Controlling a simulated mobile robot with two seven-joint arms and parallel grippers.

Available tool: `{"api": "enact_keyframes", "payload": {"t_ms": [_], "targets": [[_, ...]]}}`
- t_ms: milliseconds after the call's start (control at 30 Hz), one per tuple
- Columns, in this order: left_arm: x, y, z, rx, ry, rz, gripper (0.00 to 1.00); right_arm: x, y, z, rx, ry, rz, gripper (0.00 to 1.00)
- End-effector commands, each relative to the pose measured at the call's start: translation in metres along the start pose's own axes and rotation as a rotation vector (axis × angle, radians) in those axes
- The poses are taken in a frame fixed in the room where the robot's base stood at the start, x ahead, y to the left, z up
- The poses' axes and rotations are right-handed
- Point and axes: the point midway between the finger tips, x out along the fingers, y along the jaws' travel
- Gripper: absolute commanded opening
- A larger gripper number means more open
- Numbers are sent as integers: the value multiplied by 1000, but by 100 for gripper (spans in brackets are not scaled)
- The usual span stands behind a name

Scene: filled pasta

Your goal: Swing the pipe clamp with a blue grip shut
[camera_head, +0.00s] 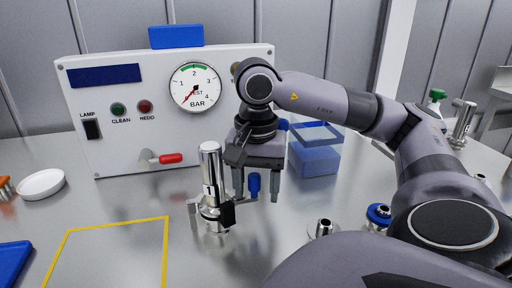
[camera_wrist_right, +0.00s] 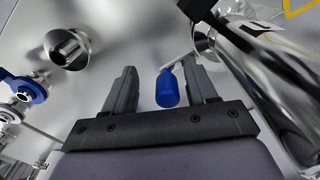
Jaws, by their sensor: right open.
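The pipe clamp sits around the lower part of an upright steel pipe (camera_head: 211,170) on the table. Its blue grip (camera_head: 254,186) stands out to the right of the pipe. My right gripper (camera_head: 257,197) points down, open, with one finger on each side of the blue grip. In the right wrist view, the blue grip (camera_wrist_right: 167,88) shows between the fingers of my right gripper (camera_wrist_right: 160,68), closer to the right finger. I see a gap to the left finger; contact with the right one is unclear. The clamp's closure is partly hidden. My left gripper is not in view.
A test panel (camera_head: 130,135) with a gauge and a red-handled valve (camera_head: 170,158) stands behind. A blue box (camera_head: 315,160) is behind the right gripper. Steel fittings (camera_head: 323,229) stand at the right front. A yellow outline (camera_head: 165,245) marks free table at the left front.

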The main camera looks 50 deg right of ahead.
Motion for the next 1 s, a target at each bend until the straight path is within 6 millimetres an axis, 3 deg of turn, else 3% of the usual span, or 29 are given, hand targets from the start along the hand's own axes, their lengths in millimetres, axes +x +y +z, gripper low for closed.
{"api": "enact_keyframes", "payload": {"t_ms": [467, 1000], "targets": [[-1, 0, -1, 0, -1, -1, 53, -3, -3, 0, -2, 0, -16, 64], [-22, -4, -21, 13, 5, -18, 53, -55, -2, 0, 0, 1, -11, 64]]}}
